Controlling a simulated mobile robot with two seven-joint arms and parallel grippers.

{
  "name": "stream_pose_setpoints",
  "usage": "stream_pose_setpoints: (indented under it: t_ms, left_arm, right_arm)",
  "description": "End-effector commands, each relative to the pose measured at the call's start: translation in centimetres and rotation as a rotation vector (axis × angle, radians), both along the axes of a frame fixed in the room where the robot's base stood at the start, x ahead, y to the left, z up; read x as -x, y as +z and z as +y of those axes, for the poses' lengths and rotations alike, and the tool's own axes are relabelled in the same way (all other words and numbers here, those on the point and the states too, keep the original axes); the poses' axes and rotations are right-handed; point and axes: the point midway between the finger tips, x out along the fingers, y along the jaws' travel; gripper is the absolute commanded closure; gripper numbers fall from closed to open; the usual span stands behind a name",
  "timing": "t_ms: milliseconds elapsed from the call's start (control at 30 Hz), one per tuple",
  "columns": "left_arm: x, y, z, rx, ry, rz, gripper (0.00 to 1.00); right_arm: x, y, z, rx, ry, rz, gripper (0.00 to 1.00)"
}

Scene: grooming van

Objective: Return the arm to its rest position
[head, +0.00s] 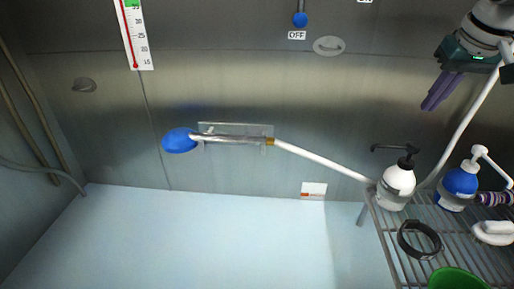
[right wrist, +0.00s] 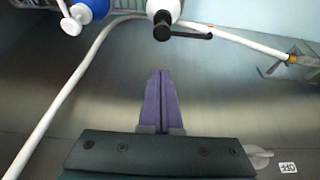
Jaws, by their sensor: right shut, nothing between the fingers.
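My right gripper (head: 432,103) is at the upper right of the head view, above the wire shelf and in front of the metal wall. Its purple fingers are together with nothing between them. In the right wrist view the shut fingers (right wrist: 159,72) point at the bare metal wall. My right arm (head: 492,22) comes in from the top right corner. My left gripper is not in view.
A wire shelf (head: 388,237) at the right holds a white pump bottle (head: 396,187), a blue pump bottle (head: 458,186), a black collar (head: 402,240) and a green bowl (head: 457,279). A white hose (head: 322,161) runs along the wall to a blue shower head (head: 178,141). The pale blue surface (head: 190,240) is clear.

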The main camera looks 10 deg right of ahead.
Motion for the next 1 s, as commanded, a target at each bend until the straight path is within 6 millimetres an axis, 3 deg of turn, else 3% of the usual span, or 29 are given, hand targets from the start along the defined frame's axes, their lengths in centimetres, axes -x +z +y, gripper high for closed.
stream_pose_setpoints:
  t_ms: [367,467,567,700,800,900,1000]
  left_arm:
    - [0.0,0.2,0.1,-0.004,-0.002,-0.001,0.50]
    - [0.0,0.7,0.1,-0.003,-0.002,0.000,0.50]
    - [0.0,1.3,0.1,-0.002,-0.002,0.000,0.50]
    - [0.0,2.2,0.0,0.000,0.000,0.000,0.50]
    - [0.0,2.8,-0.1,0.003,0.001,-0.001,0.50]
    - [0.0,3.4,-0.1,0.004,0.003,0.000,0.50]
    - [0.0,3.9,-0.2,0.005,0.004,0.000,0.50]
  right_arm:
    - [0.1,-0.5,0.7,0.010,0.026,0.012,1.00]
    - [0.7,-2.4,2.9,0.040,0.104,0.040,1.00]
    - [2.3,-5.3,6.8,0.075,0.225,0.079,1.00]
    - [6.9,-9.0,13.1,0.098,0.392,0.116,1.00]
    - [11.2,-10.3,17.1,0.093,0.476,0.125,1.00]
    - [15.9,-10.4,20.3,0.077,0.529,0.123,1.00]
    - [20.1,-9.6,22.4,0.060,0.545,0.114,1.00]
